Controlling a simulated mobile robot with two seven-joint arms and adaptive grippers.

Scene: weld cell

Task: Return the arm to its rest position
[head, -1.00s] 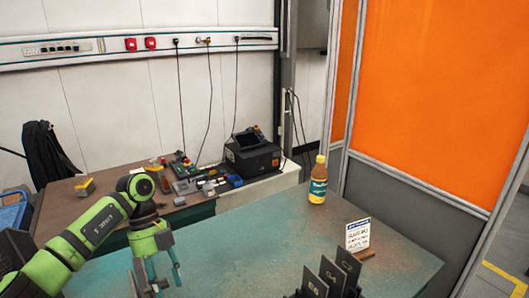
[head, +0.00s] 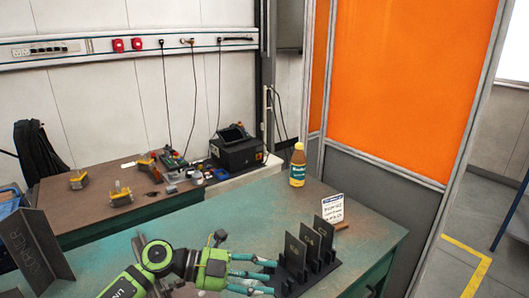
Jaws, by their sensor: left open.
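My left arm is green and black and comes in at the bottom of the head view. My left gripper (head: 271,277) is open, with its teal-grey fingers pointing right over the green table (head: 190,218). Nothing shows between the fingers. The fingertips are close beside the black rack of upright plates (head: 305,255); I cannot tell whether they touch it. My right gripper is not in view.
A yellow-labelled bottle (head: 298,166) and a small white sign (head: 333,209) stand on the table behind the rack. A dark folded plate (head: 38,245) stands at the left. A brown bench (head: 95,208) with tools is behind. An orange screen (head: 410,80) rises at the right.

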